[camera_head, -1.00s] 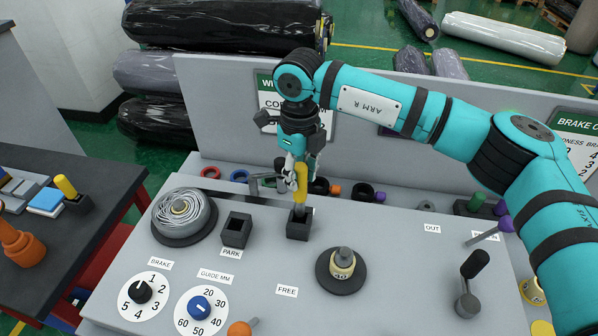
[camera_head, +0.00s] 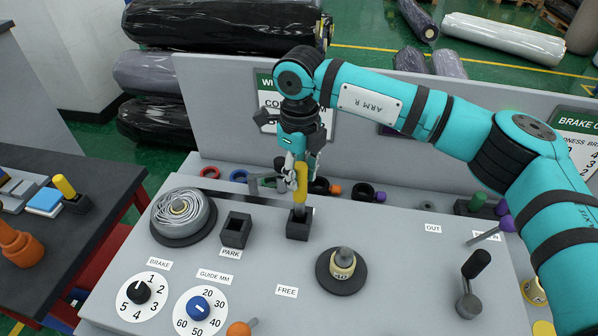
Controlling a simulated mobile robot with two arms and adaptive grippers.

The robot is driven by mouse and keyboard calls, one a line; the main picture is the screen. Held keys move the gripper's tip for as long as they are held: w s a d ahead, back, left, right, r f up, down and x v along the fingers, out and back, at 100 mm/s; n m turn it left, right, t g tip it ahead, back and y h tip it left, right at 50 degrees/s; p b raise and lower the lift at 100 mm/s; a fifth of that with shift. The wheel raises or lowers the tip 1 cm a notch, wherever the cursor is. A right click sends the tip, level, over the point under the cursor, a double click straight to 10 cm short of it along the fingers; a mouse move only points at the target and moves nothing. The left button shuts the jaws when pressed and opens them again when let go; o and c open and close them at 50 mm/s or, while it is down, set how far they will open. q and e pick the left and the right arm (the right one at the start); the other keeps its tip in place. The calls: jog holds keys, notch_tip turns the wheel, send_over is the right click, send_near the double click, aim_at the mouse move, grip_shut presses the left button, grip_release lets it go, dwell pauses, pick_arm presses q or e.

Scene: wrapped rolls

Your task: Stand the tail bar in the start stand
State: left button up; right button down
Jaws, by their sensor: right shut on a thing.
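My right gripper (camera_head: 300,172) is shut on an upright yellow bar (camera_head: 300,194) with a dark lower part, which I take to be the tail bar. The bar's lower end is at the mouth of a black square socket (camera_head: 298,229) on the grey panel; how deep it sits in it cannot be told. An empty black square stand (camera_head: 236,229), labelled PARK, is just left of that socket. No label naming the start stand is readable. My left gripper is not in view.
A wound coil (camera_head: 183,214) is left of the PARK stand. A round-based post (camera_head: 342,268) is in front and right. A lever (camera_head: 470,287) stands farther right. A dark side table (camera_head: 110,172) at the left holds another yellow-topped piece (camera_head: 66,188). Rings line the panel's back.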

aim_at(299, 190)
jog(key=shift+b, duration=0.55)
dwell(0.7)
jog(key=shift+f, duration=0.2)
jog(key=shift+f+b, duration=0.35)
jog(key=shift+b, duration=0.1)
jog(key=shift+f+b, duration=1.65)
jog(key=shift+f, duration=0.35)
jog(key=c, duration=0.9)
grip_release()
jog(key=shift+c, duration=0.2)
jog(key=shift+r, duration=0.15)
notch_tip(299, 190, up, 12)
jog(key=shift+f, duration=0.1)
